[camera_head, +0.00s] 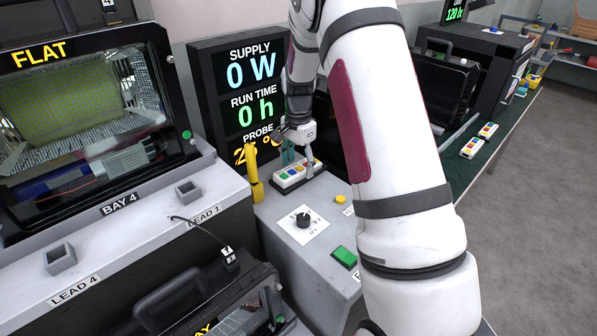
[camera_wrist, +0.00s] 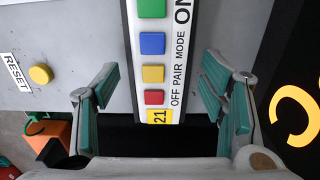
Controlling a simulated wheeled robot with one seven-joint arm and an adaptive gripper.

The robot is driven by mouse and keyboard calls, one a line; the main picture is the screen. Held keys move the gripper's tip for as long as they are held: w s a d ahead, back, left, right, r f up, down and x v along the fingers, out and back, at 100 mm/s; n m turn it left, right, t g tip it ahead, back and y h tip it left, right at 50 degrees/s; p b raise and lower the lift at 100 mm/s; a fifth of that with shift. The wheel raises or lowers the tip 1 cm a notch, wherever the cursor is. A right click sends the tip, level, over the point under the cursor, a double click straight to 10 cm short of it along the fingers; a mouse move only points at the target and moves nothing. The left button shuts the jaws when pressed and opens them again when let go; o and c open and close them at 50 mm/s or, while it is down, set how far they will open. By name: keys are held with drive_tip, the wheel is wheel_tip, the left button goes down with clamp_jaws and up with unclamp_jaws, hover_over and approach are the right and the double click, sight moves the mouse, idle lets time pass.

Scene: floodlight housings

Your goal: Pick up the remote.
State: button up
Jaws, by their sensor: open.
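A white remote (camera_head: 292,178) with coloured buttons lies on a dark base on the grey console, below the readout panel. In the wrist view the remote (camera_wrist: 180,98) runs down the middle, with green, blue, yellow and red buttons, a yellow "21" tag and the words "OFF PAIR MODE ON". My gripper (camera_head: 299,159) is over the remote, with its teal fingers pointing down. In the wrist view my gripper (camera_wrist: 160,78) is open, one finger on each side of the remote, with gaps visible. I cannot tell how far the fingertips are above the console.
A yellow post (camera_head: 254,172) stands close left of the remote. The readout panel (camera_head: 222,128) rises behind. A dial (camera_head: 303,219), a green button (camera_head: 345,256) and a yellow button (camera_head: 340,199) are in front. Two similar remotes (camera_head: 472,147) (camera_head: 488,130) lie on the green bench at right.

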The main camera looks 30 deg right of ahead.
drive_tip(key=shift+f, duration=0.2)
drive_tip(key=c, duration=1.4)
